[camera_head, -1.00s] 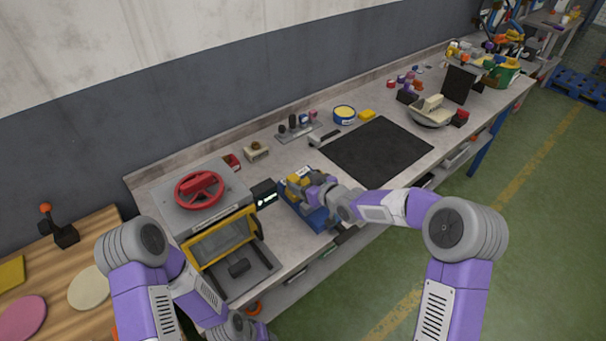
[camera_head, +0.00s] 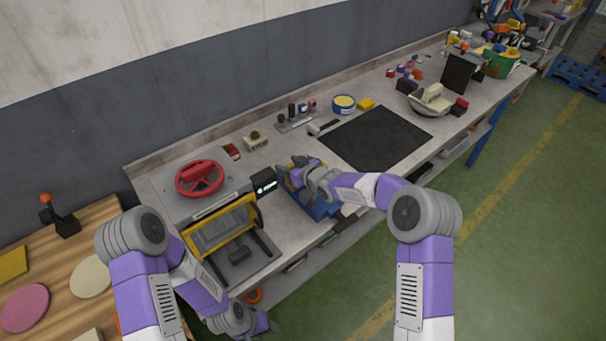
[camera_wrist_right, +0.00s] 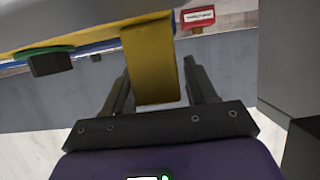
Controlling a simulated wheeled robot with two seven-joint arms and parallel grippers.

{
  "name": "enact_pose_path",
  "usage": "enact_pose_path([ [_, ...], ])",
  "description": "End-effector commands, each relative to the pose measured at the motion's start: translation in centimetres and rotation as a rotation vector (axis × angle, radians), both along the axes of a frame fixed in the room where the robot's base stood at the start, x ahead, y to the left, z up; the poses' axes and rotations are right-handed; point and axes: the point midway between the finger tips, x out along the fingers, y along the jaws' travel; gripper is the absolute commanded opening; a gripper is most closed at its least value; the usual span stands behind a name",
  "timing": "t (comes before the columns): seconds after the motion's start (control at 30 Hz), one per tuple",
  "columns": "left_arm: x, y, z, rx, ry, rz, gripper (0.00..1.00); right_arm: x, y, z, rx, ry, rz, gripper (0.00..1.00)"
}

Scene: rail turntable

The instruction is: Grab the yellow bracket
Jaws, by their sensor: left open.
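The yellow bracket (camera_wrist_right: 152,62) shows large in the right wrist view as a flat yellow strip reaching down between the fingers. My right gripper (camera_wrist_right: 158,75) has its two dark fingers apart, one on each side of the strip. Whether a finger touches it is hard to tell. In the head view my right gripper (camera_head: 292,172) is over the blue holder (camera_head: 322,209) at the bench's front edge and mostly hides the bracket there. My left gripper (camera_head: 262,326) is low at the bottom of the head view, below the bench front, away from the bracket.
A grey machine with a red handwheel (camera_head: 199,178) and yellow-framed window (camera_head: 222,227) stands left of the holder, with a small black display (camera_head: 264,185) between. A black mat (camera_head: 376,138) lies to the right, clear. Small parts line the back.

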Motion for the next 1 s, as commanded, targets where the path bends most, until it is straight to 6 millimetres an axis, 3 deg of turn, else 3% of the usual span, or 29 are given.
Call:
enact_pose_path([
  [0.03, 0.0, 0.0, 0.0, 0.0, 0.0, 0.0, 0.43, 0.0, 0.0, 0.0, 0.0, 0.0, 0.0, 0.48],
  [0.37, 0.0, 0.0, 0.0, 0.0, 0.0, 0.0, 0.43, 0.0, 0.0, 0.0, 0.0, 0.0, 0.0, 0.0],
  [0.8, 0.0, 0.0, 0.0, 0.0, 0.0, 0.0, 0.43, 0.0, 0.0, 0.3, 0.001, -0.005, 0.001, 0.0],
  [1.0, 0.0, 0.0, 0.2, 0.0, 0.0, 0.0, 0.43, 0.1, 0.0, 1.6, 0.003, -0.007, 0.001, 0.0],
])
